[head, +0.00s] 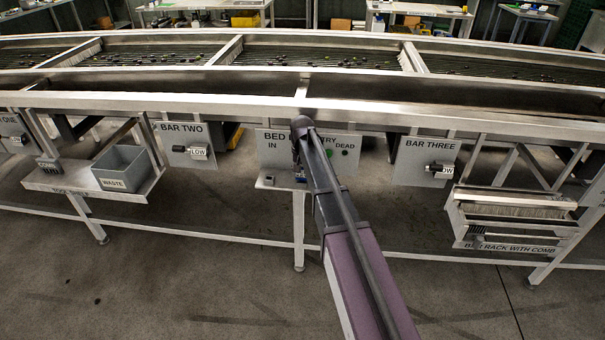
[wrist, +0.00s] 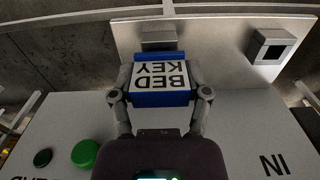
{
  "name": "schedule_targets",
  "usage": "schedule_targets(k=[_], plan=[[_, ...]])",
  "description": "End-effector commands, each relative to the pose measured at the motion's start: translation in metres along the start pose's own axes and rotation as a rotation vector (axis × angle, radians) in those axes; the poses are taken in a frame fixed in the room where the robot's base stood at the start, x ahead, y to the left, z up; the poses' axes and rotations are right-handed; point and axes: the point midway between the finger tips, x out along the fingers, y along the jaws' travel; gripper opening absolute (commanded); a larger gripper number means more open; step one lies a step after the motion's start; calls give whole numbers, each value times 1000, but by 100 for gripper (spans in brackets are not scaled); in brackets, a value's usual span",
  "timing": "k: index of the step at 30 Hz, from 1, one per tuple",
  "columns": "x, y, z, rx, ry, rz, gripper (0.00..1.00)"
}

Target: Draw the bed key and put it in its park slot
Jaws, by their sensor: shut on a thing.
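The bed key (wrist: 160,82) is a blue block with a white label reading BED KEY, upside down in the wrist view. My gripper (wrist: 161,97) is shut on it, with one finger on each side. A small box with a dark square opening (wrist: 272,48), which looks like the park slot, stands apart from the key on the ledge (wrist: 215,30). A grey block (wrist: 159,40) shows just beyond the key; I cannot tell whether they touch. In the head view my arm covers much of the bed entry panel (head: 270,147), and the gripper is mostly hidden.
The panel has a bright green round (wrist: 85,153) and a dark green one (wrist: 42,157). Bar two (head: 181,145) and bar three (head: 425,160) panels flank it. A waste bin (head: 123,168) stands on a left shelf; a comb rack (head: 515,215) hangs at right.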

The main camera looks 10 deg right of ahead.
Motion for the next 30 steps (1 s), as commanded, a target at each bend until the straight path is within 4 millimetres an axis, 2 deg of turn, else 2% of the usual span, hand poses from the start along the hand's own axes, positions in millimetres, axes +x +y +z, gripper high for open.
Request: schedule_targets(k=[22,23,26,27,30], plan=[[14,0,0,1,0,0,33],[13,0,0,1,0,0,67],[13,1,0,1,0,0,97],[13,1,0,1,0,0,100],[13,1,0,1,0,0,100]])
